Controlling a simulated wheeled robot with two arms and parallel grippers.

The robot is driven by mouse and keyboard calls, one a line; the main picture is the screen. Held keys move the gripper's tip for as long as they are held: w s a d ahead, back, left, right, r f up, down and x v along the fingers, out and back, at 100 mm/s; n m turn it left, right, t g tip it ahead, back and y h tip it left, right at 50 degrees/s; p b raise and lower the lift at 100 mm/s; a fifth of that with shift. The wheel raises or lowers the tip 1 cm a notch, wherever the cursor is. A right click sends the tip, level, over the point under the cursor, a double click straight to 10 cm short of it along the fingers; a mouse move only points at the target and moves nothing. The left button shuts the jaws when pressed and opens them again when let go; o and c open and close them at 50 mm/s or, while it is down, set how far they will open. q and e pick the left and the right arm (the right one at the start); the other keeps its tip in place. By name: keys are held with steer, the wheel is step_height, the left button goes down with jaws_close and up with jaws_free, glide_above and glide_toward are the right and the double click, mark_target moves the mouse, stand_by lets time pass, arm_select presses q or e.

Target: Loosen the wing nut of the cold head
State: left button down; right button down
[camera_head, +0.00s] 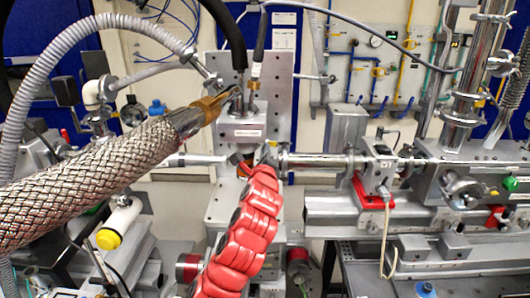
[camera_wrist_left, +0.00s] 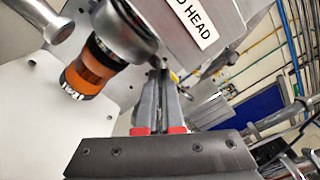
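The cold head (camera_head: 238,143) is a grey box with a white label on an upright plate in the head view. In the left wrist view its labelled body (camera_wrist_left: 225,22) fills the top, with a round metal flange or clamp (camera_wrist_left: 128,28) beside it. My left gripper (camera_head: 266,160) is just below the box at the end of my red arm. In the left wrist view the grey fingers of my left gripper (camera_wrist_left: 162,75) lie close together, with their tips at the flange's edge. The wing nut is not clearly visible; the fingertips may hide it. My right gripper is out of view.
A thick braided hose (camera_head: 95,180) crosses the left of the head view. A horizontal beam pipe (camera_head: 315,162) runs right from near the gripper. An orange and black fitting (camera_wrist_left: 90,68) hangs left of the fingers in the left wrist view.

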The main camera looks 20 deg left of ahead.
arm_select(q)
steer(key=shift+f, duration=0.1)
steer(key=shift+s+a+r+n+b, duration=0.1)
steer(key=shift+r+n+b, duration=0.1)
steer(key=shift+n+b, duration=5.4)
steer(key=shift+a+r+n+b, duration=0.1)
steer(key=shift+r+n+b, duration=0.05)
steer(key=shift+n+b, duration=5.4)
steer(key=shift+n+p, duration=0.4)
steer(key=shift+n, duration=0.05)
steer(key=c, duration=1)
jaws_free()
steer(key=shift+d, duration=0.1)
steer(key=shift+c, duration=0.2)
